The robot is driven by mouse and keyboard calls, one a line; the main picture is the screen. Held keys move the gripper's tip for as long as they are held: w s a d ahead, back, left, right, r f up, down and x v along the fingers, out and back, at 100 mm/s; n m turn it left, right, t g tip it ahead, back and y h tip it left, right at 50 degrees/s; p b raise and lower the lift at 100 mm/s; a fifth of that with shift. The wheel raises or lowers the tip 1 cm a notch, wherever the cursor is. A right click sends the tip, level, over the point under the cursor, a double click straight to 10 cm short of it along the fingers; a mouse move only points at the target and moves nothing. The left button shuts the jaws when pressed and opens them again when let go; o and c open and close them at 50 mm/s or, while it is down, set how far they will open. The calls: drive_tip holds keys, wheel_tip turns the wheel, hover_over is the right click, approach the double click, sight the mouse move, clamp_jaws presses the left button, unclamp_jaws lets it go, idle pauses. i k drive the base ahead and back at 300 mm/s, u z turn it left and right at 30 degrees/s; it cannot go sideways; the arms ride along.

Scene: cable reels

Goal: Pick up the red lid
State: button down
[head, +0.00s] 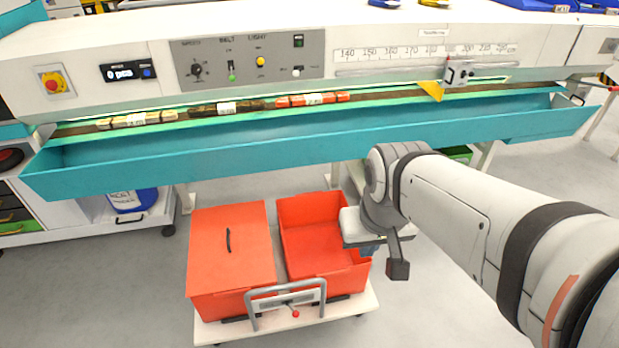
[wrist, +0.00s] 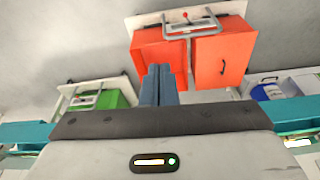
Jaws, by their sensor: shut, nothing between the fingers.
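The red lid (head: 230,248) is flat, with a dark handle, and covers the left red bin on a low white cart. In the wrist view the lid (wrist: 224,58) is right of the fingers, its dark handle in sight. My gripper (wrist: 158,72) is shut and empty, its blue-grey fingers together. In the head view my gripper (head: 366,265) is mostly hidden behind my wrist, right of the open red bin. It is apart from the lid, with the open bin between them in the head view.
The open red bin (head: 318,248) looks empty. The cart (head: 210,330) has a grey handle bar (head: 287,297) in front. A teal trough (head: 300,150) runs along the machine above the cart. A blue container (head: 132,200) is at the left. Floor is clear left of the cart.

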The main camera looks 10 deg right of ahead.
sight(230, 249)
drive_tip(key=z, duration=2.4)
drive_tip(key=k, duration=0.9)
drive_tip(key=u, duration=2.85)
drive_tip(key=i, duration=0.9)
drive_tip(key=u, duration=0.05)
